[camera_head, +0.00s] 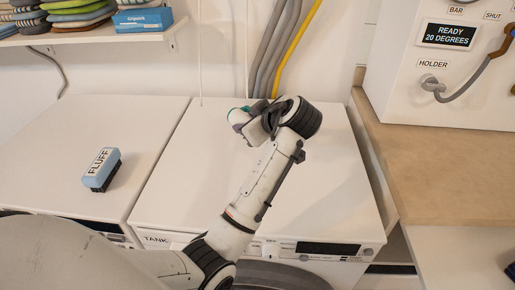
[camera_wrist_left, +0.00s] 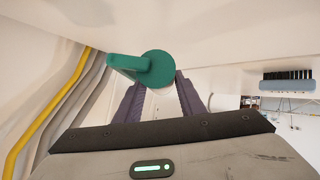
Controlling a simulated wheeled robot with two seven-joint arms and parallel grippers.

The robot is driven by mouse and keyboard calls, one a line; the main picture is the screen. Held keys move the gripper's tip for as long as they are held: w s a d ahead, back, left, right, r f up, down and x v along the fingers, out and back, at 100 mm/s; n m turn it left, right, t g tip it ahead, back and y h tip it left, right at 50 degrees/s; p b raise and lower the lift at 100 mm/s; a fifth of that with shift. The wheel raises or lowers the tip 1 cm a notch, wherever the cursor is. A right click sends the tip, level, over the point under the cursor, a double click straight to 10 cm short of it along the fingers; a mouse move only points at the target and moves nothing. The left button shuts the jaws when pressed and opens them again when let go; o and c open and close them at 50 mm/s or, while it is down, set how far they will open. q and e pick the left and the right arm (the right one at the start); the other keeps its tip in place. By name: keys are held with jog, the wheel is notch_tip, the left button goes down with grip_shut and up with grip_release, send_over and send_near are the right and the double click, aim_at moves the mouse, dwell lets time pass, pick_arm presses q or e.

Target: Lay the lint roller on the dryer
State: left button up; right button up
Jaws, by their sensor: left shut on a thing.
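My left gripper (camera_head: 245,124) is over the far part of the white machine with the TANK label, which I take to be the dryer (camera_head: 190,190). The gripper hides much of the roller. I cannot tell whether the roller touches the dryer top.
A blue and dark brush marked FLUFF (camera_head: 101,169) lies on the white machine top to the left. Hoses and a yellow pipe (camera_head: 292,50) run up the wall behind. A wooden counter (camera_head: 430,165) with a white holder unit stands right. The dryer top's front is mostly clear.

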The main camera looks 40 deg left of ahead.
aim_at(249, 158)
pick_arm(q)
notch_tip(249, 158, down, 9)
jog(key=shift+r, duration=0.15)
dwell(0.4)
jog(key=o, duration=0.8)
jog(key=shift+c, duration=0.2)
jog(key=shift+o, duration=0.4)
jog(key=shift+r, duration=0.1)
jog(key=shift+s+d, duration=0.1)
jog(key=shift+d, duration=0.25)
jog(key=v, duration=1.1)
jog(key=shift+r, duration=0.2)
jog(key=shift+s, duration=0.15)
